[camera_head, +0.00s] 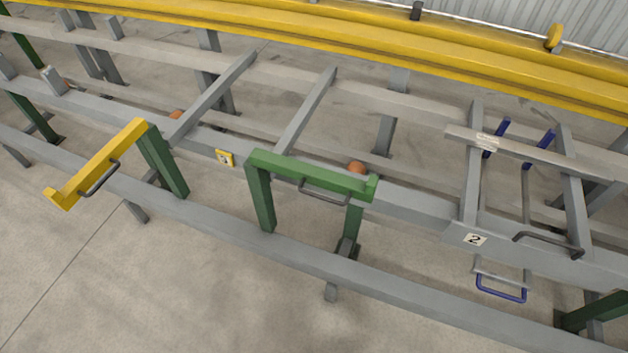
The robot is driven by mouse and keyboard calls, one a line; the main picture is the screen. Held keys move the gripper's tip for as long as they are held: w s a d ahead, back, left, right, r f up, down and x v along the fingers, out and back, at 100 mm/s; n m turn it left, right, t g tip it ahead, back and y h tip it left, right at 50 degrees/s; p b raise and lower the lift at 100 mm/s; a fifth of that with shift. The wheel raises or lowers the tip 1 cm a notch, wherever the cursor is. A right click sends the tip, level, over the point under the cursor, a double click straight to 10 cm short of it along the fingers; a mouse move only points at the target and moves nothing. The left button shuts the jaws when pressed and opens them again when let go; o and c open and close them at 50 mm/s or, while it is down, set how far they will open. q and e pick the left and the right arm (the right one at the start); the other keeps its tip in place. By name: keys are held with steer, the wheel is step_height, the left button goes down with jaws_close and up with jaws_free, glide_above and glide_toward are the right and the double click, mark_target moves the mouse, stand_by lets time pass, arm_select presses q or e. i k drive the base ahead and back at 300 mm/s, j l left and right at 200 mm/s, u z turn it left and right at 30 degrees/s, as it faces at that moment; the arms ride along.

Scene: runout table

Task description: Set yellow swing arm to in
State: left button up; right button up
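The yellow swing arm (98,163) is at the left of the head view. Its far end meets the top of a green post (163,160), and it juts out toward the front left, across the front lower rail in the picture. Its free end, with a short upturned lip, is at the lower left. A dark handle (100,179) is on its right side. A green swing arm (310,173) with its own dark handle (325,194) stands to the right, lying roughly along the table. Neither of my grippers shows in this view.
The grey front lower rail (240,237) runs across below the arms. A blue-gripped handle (500,291) hangs by the number 2 plate (475,239) at right. A yellow beam (330,38) spans the back. The concrete floor (130,290) in front is clear.

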mark_target(84, 179)
steer(key=u, duration=1.45)
